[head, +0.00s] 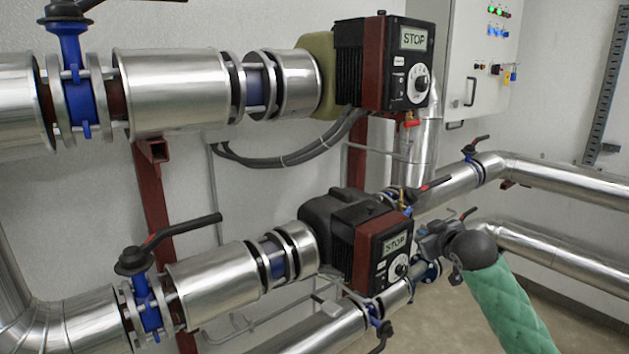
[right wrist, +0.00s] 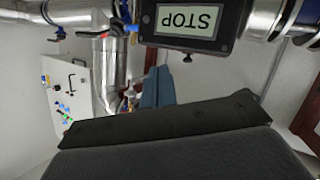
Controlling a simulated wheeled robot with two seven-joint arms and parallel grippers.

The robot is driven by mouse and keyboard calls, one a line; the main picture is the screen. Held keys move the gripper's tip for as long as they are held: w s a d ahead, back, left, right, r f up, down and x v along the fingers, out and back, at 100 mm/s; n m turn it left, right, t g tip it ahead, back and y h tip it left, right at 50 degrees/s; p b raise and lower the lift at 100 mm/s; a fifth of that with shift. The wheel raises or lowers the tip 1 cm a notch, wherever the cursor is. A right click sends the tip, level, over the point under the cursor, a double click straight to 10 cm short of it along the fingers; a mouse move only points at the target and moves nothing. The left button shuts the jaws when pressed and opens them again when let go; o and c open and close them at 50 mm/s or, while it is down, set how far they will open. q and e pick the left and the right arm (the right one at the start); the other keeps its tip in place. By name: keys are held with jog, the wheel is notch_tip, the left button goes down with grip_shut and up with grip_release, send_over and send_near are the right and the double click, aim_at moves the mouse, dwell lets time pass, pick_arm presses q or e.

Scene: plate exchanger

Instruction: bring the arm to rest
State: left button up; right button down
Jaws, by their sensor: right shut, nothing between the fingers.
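My right arm (head: 515,310), in a green padded sleeve, comes in from the lower right in the head view. Its right gripper (head: 430,240) is beside the right face of the lower pump (head: 385,255), whose display reads STOP. I cannot tell whether they touch. In the right wrist view the blue-grey fingers (right wrist: 157,88) are together and empty. The pump's STOP display (right wrist: 188,20) appears upside down at the top of that view. My left gripper is not in view.
An upper pump (head: 385,65) also reads STOP. Silver pipes, a blue valve with a black lever (head: 180,240) and a red-handled lever (head: 432,184) surround the pumps. A control cabinet (head: 480,60) hangs behind. Floor shows at the lower right.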

jog(key=s+a+f+m+g+h, duration=0.1)
jog(key=s+f+g, duration=0.1)
jog(key=s+f, duration=0.65)
jog(key=s+a+f+m+g+h, duration=0.1)
jog(key=s+a+f+g, duration=0.15)
jog(key=f, duration=1.05)
jog(key=s+a+f+m+g+h, duration=0.1)
jog(key=s+f+g, duration=0.1)
jog(key=s+f, duration=0.65)
jog(key=s+a+f+g+y, duration=0.1)
jog(key=s+a+f+g, duration=0.2)
jog(key=s+f, duration=0.9)
jog(key=s+a+f+m+g, duration=0.1)
jog(key=s+a+f+g, duration=0.2)
jog(key=s+f, duration=0.9)
jog(key=s+a, duration=0.2)
jog(key=s, duration=0.4)
jog(key=shift+f+y, duration=0.15)
jog(key=shift+y, duration=0.25)
jog(key=shift+d, duration=0.1)
